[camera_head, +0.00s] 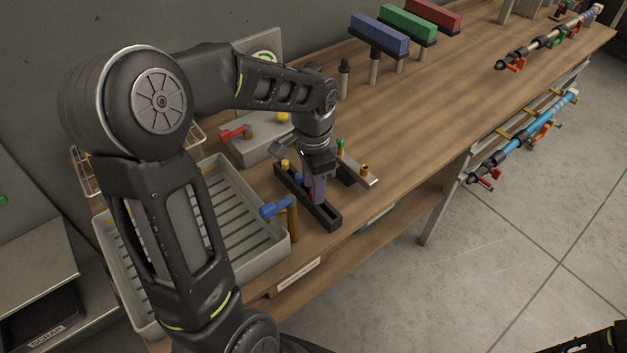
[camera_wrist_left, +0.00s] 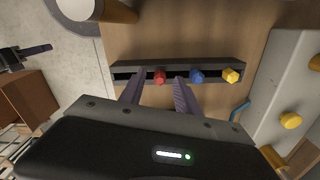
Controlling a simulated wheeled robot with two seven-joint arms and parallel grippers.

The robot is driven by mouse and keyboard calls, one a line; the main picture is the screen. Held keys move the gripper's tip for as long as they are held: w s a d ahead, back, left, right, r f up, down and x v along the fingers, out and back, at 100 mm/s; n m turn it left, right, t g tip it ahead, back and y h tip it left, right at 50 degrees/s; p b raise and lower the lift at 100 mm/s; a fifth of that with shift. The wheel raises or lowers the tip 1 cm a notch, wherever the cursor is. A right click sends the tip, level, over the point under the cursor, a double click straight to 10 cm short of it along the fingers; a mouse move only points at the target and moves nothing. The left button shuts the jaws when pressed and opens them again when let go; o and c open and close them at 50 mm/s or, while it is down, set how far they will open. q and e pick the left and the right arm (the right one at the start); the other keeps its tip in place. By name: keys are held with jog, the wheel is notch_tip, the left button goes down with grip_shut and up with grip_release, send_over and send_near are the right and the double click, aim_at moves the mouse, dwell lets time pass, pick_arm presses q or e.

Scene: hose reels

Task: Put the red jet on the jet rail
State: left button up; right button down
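The red jet (camera_wrist_left: 160,77) stands in the slot of a black rail (camera_wrist_left: 215,66), beside a blue jet (camera_wrist_left: 197,76) and a yellow jet (camera_wrist_left: 231,75). My left gripper (camera_wrist_left: 157,82) is open, its two fingers apart on either side of the red jet, with gaps visible. In the head view my left gripper (camera_head: 318,190) is low over the rail (camera_head: 330,218) and hides the red jet; the yellow jet (camera_head: 285,163) and blue jet (camera_head: 297,177) show. A dark shape with a purplish finger at the wrist view's left edge appears to be my right gripper (camera_wrist_left: 36,50), seen side-on.
A grey slatted tray (camera_head: 240,232) and a blue-handled brown valve (camera_head: 292,215) stand close left of the rail. A metal plate (camera_head: 362,178) with green and brass fittings is close right. A grey box (camera_head: 258,150) with a red lever is behind. The bench's middle is clear.

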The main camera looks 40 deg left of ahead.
pick_arm(q)
jog(key=shift+w+r+p, duration=0.1)
jog(key=shift+r+p, duration=0.3)
jog(key=shift+r, duration=0.55)
notch_tip(320, 180, up, 11)
jog(key=shift+r+b, duration=0.2)
jog(key=shift+b, duration=0.2)
